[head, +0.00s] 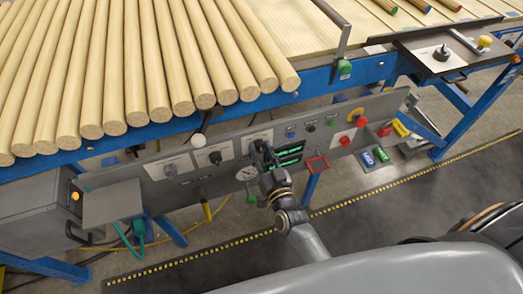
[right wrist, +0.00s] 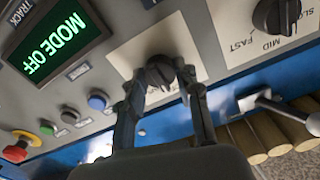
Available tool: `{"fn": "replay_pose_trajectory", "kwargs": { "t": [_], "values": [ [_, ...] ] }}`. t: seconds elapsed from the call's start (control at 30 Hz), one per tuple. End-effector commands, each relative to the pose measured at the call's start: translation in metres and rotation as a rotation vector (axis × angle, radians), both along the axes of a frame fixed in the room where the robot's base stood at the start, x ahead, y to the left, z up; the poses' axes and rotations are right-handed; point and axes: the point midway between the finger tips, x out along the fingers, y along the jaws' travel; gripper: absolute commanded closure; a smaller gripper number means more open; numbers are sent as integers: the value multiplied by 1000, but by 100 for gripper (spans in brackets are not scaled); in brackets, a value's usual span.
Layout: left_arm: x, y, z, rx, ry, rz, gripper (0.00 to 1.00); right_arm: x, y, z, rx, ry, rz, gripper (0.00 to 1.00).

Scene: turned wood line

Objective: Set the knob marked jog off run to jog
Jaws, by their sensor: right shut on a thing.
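My right gripper (head: 264,148) is at the grey control panel under the table, left of the green-lit display (head: 290,154). In the right wrist view, its two fingers (right wrist: 160,80) are shut on a dark round knob (right wrist: 158,68), one on each side. The knob stands on a pale label plate (right wrist: 122,60); its lettering is mostly hidden by the fingers and not readable. The display in that view (right wrist: 54,42) reads MODE OFF. The knob's pointer direction cannot be made out. My left gripper is not in view.
A second knob marked SLOW, MID, FAST (right wrist: 276,14) sits beside the held one. A lever with a pale ball (head: 198,140) stands out near the panel's top edge. Blue (right wrist: 97,101), green (right wrist: 46,127) and red (right wrist: 16,152) buttons line the panel. Wooden rods (head: 150,60) lie above.

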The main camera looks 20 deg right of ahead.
Motion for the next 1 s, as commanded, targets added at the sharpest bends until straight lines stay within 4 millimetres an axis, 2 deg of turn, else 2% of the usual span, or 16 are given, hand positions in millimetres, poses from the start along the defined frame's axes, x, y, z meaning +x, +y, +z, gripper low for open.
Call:
{"fn": "replay_pose_trajectory", "kwargs": {
  "t": [0.37, 1.0],
  "values": [
    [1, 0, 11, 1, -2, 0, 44, 0, 0, 2, -123, -2, -1, 99],
    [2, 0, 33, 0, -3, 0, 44, 0, 1, 1, -633, -21, 0, 99]
  ]
}}
